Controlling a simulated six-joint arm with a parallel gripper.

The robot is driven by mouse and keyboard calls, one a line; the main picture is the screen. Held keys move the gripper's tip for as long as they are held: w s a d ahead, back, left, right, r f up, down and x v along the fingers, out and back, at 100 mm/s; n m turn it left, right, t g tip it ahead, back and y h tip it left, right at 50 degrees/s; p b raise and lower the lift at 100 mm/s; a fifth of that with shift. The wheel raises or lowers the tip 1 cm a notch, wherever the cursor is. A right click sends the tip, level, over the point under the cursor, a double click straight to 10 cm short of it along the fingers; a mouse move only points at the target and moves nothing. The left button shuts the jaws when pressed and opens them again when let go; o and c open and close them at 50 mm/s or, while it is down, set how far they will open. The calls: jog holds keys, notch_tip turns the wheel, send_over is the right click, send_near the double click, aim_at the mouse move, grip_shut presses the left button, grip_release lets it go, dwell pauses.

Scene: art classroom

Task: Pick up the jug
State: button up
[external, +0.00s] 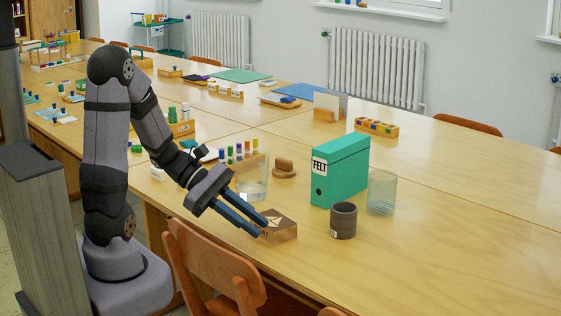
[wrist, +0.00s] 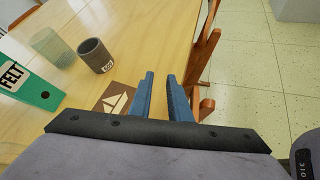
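No vessel with a clear handle shows, so I cannot tell for certain which one is the jug. A clear glass vessel with liquid low in it (external: 252,182) stands on the table behind my gripper; it is not in the wrist view. A dark grey cup-like vessel (external: 343,221) with a small label stands upright further right, also in the wrist view (wrist: 95,56). A ribbed clear glass (external: 381,193) stands behind it (wrist: 51,47). My gripper (external: 261,227) is open and empty, its two blue fingers (wrist: 160,76) apart, near the brown box and touching none of the vessels visibly.
A brown box with a sailboat mark (external: 283,231) lies by my fingertips. A green FELT binder (external: 341,172) stands behind the grey vessel. Wooden chairs (external: 213,266) are at the table's near edge. The table's right side (external: 460,230) is clear.

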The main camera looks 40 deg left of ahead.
aim_at(265, 195)
jog(key=w+a+n+t+b, duration=0.2)
jog(key=w+a+f+n+t+b, duration=0.1)
jog(key=w+a+n+t, duration=0.1)
jog(key=w, duration=0.1)
jog(key=w+a+f+n+t+b, duration=0.1)
jog(key=w+a+n+t+b, duration=0.1)
jog(key=shift+w+a+f+b, duration=0.15)
jog(key=shift+a+f+b, duration=0.1)
jog(key=shift+b, duration=0.1)
jog(key=w+a+n+t+y+b, duration=0.1)
jog(key=a+n+t, duration=0.1)
jog(key=a, duration=0.1)
jog(key=w+a+n+t+y+b, duration=0.1)
jog(key=a+n+t+b, duration=0.1)
jog(key=a, duration=0.1)
jog(key=w+a+n+t+y+b, duration=0.1)
jog(key=a+n+y, duration=0.1)
jog(key=a, duration=0.2)
jog(key=shift+w+f+t+b, duration=0.1)
jog(key=shift+w+t+b, duration=0.25)
jog(key=shift+t, duration=0.05)
jog(key=shift+w+a+n, duration=0.1)
jog(key=shift+a+n, duration=0.2)
jog(key=shift+r+x, duration=0.2)
jog(key=shift+x, duration=3.45)
jog(key=shift+a, duration=0.15)
grip_shut()
